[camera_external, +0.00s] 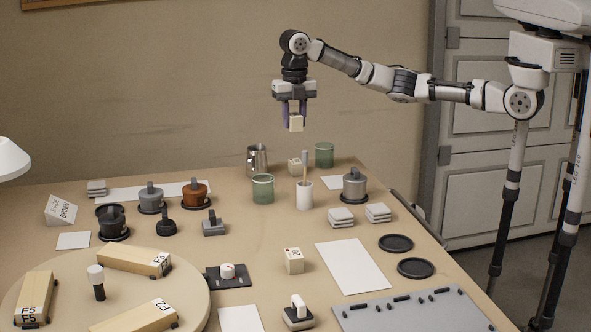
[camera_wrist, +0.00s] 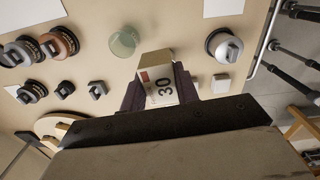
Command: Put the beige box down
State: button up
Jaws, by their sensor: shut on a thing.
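My gripper (camera_external: 295,112) is shut on a beige box (camera_external: 296,124) and holds it in the air, well above the back part of the table (camera_external: 240,226). In the wrist view the beige box (camera_wrist: 160,83) sits between the two dark fingers of my gripper (camera_wrist: 160,92). Its face shows the number 30 and a small red mark. Another small beige box (camera_external: 293,261) marked with a number stands on the table towards the front.
Near the spot below my gripper stand a metal cup (camera_external: 257,160), green glass jars (camera_external: 263,189) (camera_external: 324,155) and a white holder (camera_external: 304,196) with a stick. A white sheet (camera_external: 352,266) and black discs (camera_external: 396,243) lie right of centre. A round board (camera_external: 190,283) fills the front left.

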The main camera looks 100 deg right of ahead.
jog(key=w+a+b, duration=0.1)
jog(key=w+a, duration=0.5)
jog(key=a, duration=0.5)
jog(key=m, duration=0.1)
send_over(282, 244)
notch_tip(282, 244, down, 15)
jog(key=shift+f, duration=2.5)
jog(key=shift+f, duration=0.1)
jog(key=o, duration=0.9)
jog(key=shift+o, duration=0.5)
